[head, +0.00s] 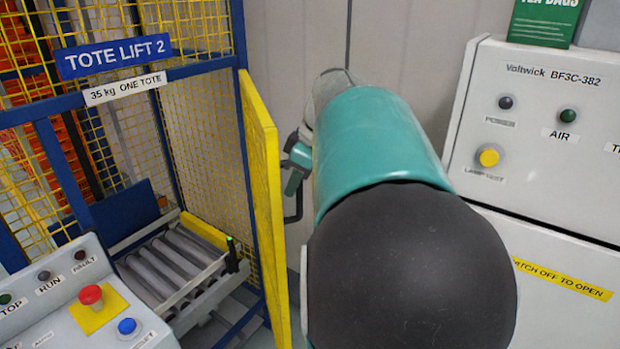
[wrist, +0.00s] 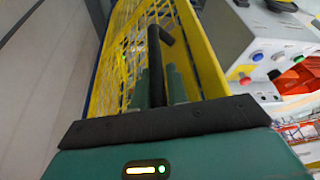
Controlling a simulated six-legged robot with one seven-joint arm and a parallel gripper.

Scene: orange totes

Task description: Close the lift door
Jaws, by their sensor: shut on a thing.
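The lift door (head: 262,200) is a yellow-framed panel that stands open, swung out from the blue lift frame and seen nearly edge-on in the head view. In the wrist view the door (wrist: 207,55) shows its yellow frame and mesh. A black handle (wrist: 156,62) stands out from the door, between the teal fingers. My gripper (wrist: 158,92) is shut on this handle. In the head view my gripper (head: 296,172) is at the door's right side, partly hidden behind my arm. The fingertips' exact contact is hard to make out.
The tote lift (head: 175,262) has an empty roller bed inside. A control panel (head: 92,300) with red and blue buttons stands at the front left. A grey cabinet (head: 545,150) is at the right, a pale wall (head: 295,40) behind.

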